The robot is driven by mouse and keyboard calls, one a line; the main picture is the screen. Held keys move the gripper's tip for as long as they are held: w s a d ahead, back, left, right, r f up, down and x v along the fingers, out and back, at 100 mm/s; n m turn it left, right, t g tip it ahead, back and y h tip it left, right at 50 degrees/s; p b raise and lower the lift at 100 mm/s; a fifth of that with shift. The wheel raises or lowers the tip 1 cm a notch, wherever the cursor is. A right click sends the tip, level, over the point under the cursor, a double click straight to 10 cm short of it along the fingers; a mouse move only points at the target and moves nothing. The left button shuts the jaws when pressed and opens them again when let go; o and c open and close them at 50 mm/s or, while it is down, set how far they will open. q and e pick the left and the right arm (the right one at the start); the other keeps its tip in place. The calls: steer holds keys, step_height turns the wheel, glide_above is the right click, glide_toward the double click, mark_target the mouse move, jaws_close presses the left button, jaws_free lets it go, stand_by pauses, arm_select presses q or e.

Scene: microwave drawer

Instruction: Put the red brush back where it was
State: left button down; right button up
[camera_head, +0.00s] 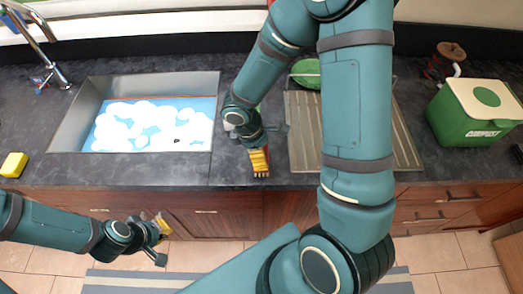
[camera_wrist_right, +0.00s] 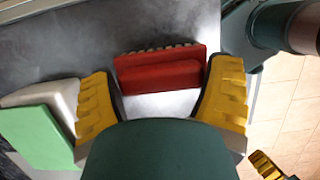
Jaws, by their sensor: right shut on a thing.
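The red brush (camera_wrist_right: 160,72) lies between the two yellow-padded fingers of my right gripper (camera_wrist_right: 162,98) in the right wrist view, with its pale bristle edge facing away. My right gripper (camera_head: 259,160) is shut on it. In the head view, a little of the red brush (camera_head: 262,175) shows at the fingertips, over the counter's front edge by the sink. Whether it touches the counter cannot be told. My left gripper (camera_head: 160,228) hangs low at the left, in front of the cabinets. Its finger opening is unclear and it appears empty.
A sink (camera_head: 65,120) with blue-and-white contents is at left, a yellow sponge (camera_head: 14,165) beside it. A ribbed drainer (camera_head: 302,140) with a green plate (camera_head: 306,73) is at right. A green compost bin (camera_head: 470,115) stands further right. A green-and-white block (camera_wrist_right: 38,135) is near the right gripper.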

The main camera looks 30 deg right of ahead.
steer(key=shift+r, duration=0.1)
steer(key=o, duration=0.9)
steer(key=p+v, duration=0.1)
steer(key=v, duration=1.1)
steer(key=shift+p, duration=0.35)
